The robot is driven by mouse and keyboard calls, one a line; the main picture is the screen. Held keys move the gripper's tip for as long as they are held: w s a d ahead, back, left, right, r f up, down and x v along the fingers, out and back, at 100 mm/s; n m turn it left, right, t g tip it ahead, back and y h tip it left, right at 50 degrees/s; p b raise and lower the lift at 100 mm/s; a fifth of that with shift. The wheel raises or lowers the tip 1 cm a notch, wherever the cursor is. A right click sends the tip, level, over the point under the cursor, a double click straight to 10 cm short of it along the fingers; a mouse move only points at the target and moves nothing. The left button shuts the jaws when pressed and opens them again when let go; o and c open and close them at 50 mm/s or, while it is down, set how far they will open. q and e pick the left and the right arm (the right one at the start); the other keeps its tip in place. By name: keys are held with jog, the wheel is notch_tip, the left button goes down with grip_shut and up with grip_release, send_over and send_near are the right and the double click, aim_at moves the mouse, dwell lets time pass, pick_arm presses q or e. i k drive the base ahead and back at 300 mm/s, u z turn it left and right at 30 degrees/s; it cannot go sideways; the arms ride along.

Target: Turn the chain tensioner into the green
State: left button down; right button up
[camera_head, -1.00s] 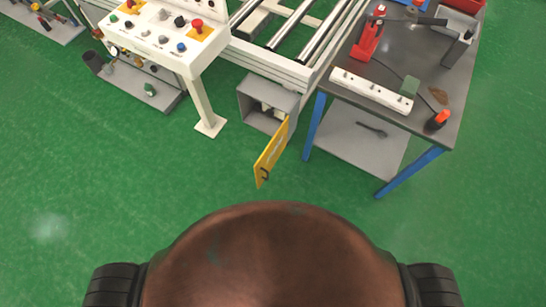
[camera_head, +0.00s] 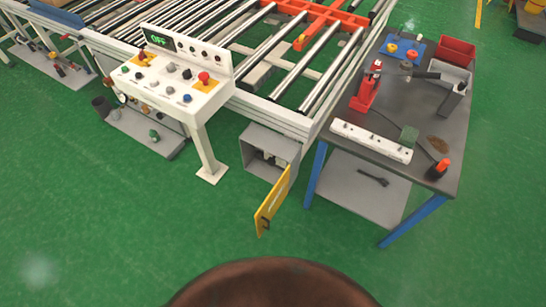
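A grey box (camera_head: 255,137) with an open yellow door (camera_head: 272,203) is fixed low on the end of the roller conveyor frame. Small parts sit inside the box, but they are too small to tell apart. I cannot make out a chain tensioner or a green mark on one. Neither of my grippers is in the view.
A white control panel (camera_head: 172,92) on a post stands left of the box. A grey worktable (camera_head: 437,128) with blue legs holds a red tool (camera_head: 366,92), a white power strip (camera_head: 371,141) and a red bin (camera_head: 457,49). Green floor (camera_head: 110,200) in front is clear.

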aim_at(271, 162)
jog(key=u, duration=0.65)
jog(key=k, duration=1.05)
jog(key=u, duration=1.65)
jog(key=i, duration=1.85)
jog(key=z, duration=0.65)
jog(key=i, duration=1.05)
jog(key=z, duration=1.7)
jog(key=i, duration=0.65)
jog(key=z, duration=0.5)
